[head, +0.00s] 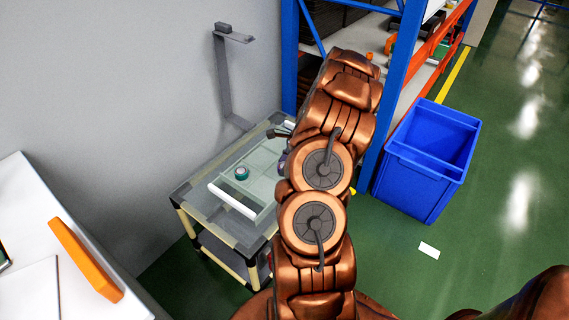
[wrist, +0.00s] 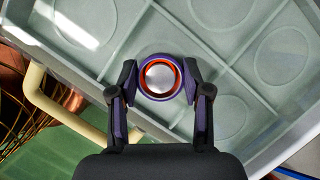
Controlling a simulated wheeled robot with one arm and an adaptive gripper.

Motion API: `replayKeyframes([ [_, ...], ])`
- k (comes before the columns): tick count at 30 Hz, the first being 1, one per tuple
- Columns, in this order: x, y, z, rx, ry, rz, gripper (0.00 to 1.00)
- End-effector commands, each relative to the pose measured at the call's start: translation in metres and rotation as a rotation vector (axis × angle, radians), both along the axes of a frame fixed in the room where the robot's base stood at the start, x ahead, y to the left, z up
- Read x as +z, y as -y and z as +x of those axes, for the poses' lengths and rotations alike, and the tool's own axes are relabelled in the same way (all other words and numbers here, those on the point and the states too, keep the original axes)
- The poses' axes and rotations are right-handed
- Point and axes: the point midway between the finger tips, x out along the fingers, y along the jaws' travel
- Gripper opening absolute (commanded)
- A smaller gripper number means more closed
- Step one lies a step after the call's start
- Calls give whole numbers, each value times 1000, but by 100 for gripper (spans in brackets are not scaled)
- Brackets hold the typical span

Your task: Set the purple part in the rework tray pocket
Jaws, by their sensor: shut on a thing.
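The purple part (wrist: 160,94), round with an orange ring and a silver centre, is between the two fingers of my gripper (wrist: 160,80) in the wrist view. My gripper is shut on its sides. The pale grey-green rework tray (wrist: 215,25) lies beneath, with shallow round pockets divided by raised ribs. The part is over the tray near its edge; I cannot tell whether it touches the tray floor. In the head view the tray (head: 262,160) lies on a cart, and my arm hides most of my gripper and the part.
A teal round part (head: 241,173) sits in the tray's left portion. The cart (head: 190,207) stands against the grey wall beside a grey stand (head: 223,80). A blue shelf post (head: 393,75) and a blue bin (head: 425,165) are to the right. Green floor is open beyond the bin.

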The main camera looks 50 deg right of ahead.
Motion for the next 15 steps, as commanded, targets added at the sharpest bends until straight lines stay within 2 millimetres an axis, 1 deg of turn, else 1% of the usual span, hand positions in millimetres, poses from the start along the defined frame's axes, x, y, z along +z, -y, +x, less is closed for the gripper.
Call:
replayKeyframes([
  [1,0,0,0,0,0,0,49],
  [2,0,0,0,0,0,0,52],
  [9,0,0,0,0,0,0,77],
  [15,0,0,0,0,0,0,77],
])
